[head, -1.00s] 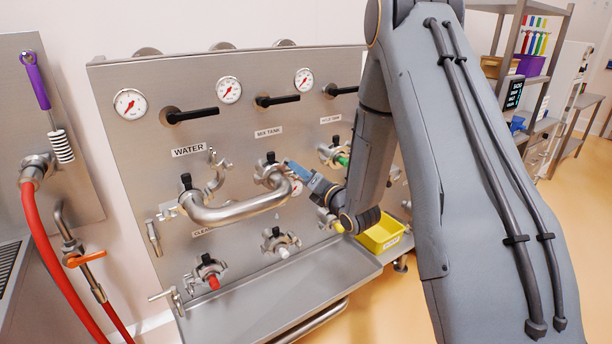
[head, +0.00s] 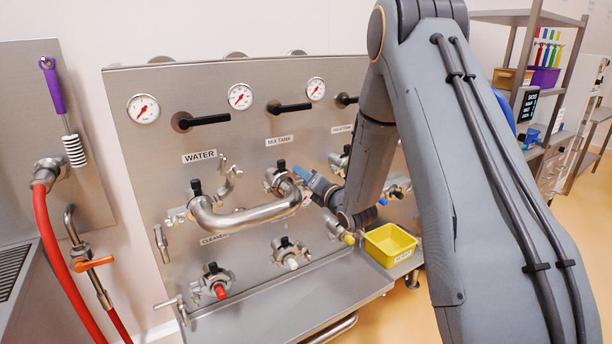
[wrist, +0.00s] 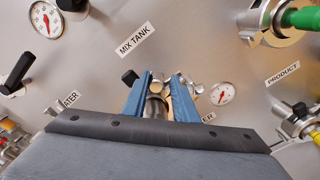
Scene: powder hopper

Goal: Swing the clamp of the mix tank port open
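The mix tank port (head: 277,182) is on the steel panel under the MIX TANK label (head: 279,140), with a black knob above it. A bent steel pipe (head: 245,217) runs from it to the water port (head: 197,196) on the left. My gripper (head: 307,176) is just right of the mix tank port. In the wrist view its blue fingers (wrist: 160,88) stand apart, with metal parts of the port and a black knob (wrist: 130,77) showing between and beside them. I cannot tell whether they touch the clamp. The clamp is largely hidden by the fingers.
A clamp half (head: 230,180) sticks up beside the water port. Black valve handles (head: 290,107) and gauges (head: 240,96) sit above. Capped ports (head: 290,255) sit below. A yellow bin (head: 390,244) stands at the lower right. A green part (wrist: 302,18) is close at upper right in the wrist view.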

